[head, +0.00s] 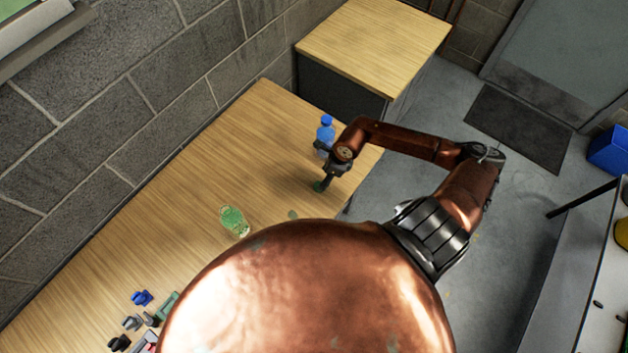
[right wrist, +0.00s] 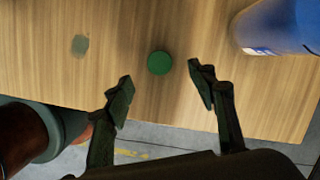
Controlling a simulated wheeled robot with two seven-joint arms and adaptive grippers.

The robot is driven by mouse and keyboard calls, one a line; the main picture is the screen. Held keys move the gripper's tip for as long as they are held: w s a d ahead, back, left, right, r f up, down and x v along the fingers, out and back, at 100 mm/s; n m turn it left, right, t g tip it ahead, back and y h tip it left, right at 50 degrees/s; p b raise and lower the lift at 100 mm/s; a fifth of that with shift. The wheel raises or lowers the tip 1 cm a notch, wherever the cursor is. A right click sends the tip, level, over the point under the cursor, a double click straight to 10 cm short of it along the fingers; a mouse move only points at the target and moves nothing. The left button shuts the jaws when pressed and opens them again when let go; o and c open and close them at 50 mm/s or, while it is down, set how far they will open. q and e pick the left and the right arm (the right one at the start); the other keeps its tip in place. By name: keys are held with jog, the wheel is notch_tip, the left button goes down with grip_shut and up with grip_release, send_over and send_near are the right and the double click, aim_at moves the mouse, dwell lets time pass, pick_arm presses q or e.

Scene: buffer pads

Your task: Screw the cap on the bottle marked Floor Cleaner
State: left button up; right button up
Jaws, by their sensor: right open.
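A round green cap (right wrist: 159,63) lies flat on the wooden table (right wrist: 140,20), and it shows partly in the head view (head: 318,186). My right gripper (right wrist: 160,76) is open and empty, its two fingertips apart on either side of the cap in the right wrist view. In the head view my right gripper (head: 326,182) points down at the cap. A blue bottle (head: 325,134) stands just behind my right gripper; it also shows in the right wrist view (right wrist: 280,25). A clear green bottle (head: 234,221) stands further left. No bottle marking is readable. My left gripper is not seen.
A flat grey-green spot (head: 292,214) lies on the table near the cap. Small blue (head: 141,298), grey and dark items lie at the near left. A block wall (head: 140,100) borders the table, and a second wooden-topped cabinet (head: 375,45) stands beyond it.

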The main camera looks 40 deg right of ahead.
notch_tip(320, 180, down, 2)
jog(key=shift+f, duration=0.15)
jog(key=shift+w+a+f+p, duration=0.1)
jog(key=shift+a+f+p, duration=0.15)
jog(key=shift+f+p, duration=0.2)
jog(key=x, duration=0.4)
jog(key=shift+p, duration=0.35)
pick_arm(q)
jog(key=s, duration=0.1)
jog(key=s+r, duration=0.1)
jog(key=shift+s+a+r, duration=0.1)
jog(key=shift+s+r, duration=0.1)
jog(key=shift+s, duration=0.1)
pick_arm(e)
jog(key=shift+f, duration=0.15)
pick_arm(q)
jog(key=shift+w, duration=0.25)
pick_arm(e)
jog(key=shift+c, duration=0.4)
jog(key=c, duration=0.7)
